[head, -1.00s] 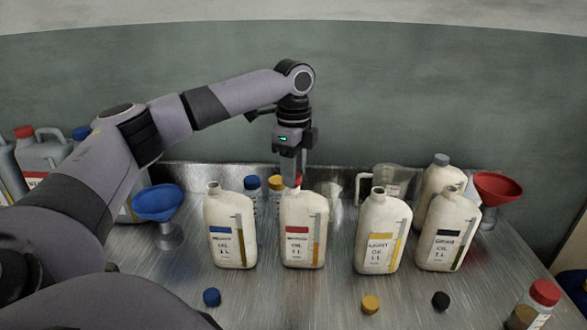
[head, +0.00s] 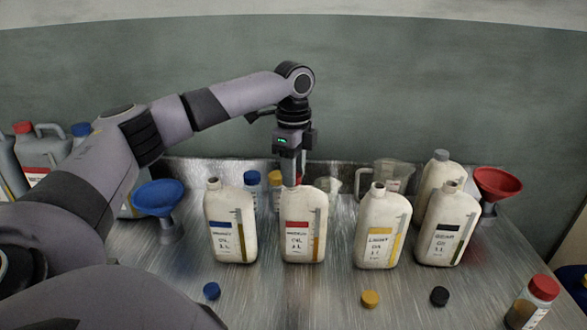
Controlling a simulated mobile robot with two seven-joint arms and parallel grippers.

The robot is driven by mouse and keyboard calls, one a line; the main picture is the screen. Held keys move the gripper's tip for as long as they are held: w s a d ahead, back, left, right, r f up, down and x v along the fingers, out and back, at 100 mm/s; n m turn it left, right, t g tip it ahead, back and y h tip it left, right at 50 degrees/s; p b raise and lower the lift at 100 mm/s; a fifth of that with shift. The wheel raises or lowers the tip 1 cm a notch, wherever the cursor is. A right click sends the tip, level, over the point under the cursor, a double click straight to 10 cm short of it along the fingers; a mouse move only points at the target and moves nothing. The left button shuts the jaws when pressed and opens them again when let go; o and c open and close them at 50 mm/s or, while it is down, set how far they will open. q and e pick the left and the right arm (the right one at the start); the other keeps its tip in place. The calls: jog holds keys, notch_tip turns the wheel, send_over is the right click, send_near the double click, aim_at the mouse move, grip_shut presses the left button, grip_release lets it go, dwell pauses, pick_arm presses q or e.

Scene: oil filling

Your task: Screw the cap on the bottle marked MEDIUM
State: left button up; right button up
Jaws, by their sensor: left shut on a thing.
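The bottle with the red label (head: 303,227) stands upright on the metal table, second from left in the front row; its label seems to read MEDIUM. My left gripper (head: 291,177) points straight down at this bottle's mouth and is shut on a red cap (head: 298,181). Only a sliver of the cap shows between the fingers. The neck is largely hidden, so I cannot tell whether the cap is seated on it. My right gripper is not in view.
Open white bottles with blue (head: 231,227), yellow (head: 383,230) and black (head: 448,232) labels stand alongside. Loose blue (head: 211,291), yellow (head: 370,299) and black (head: 439,296) caps lie in front. Funnels, blue (head: 159,197) and red (head: 497,184), flank the row.

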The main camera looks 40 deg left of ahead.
pick_arm(q)
jog(key=shift+f, duration=0.25)
jog(key=o, duration=1.1)
jog(key=shift+r, duration=0.15)
notch_tip(320, 180, up, 7)
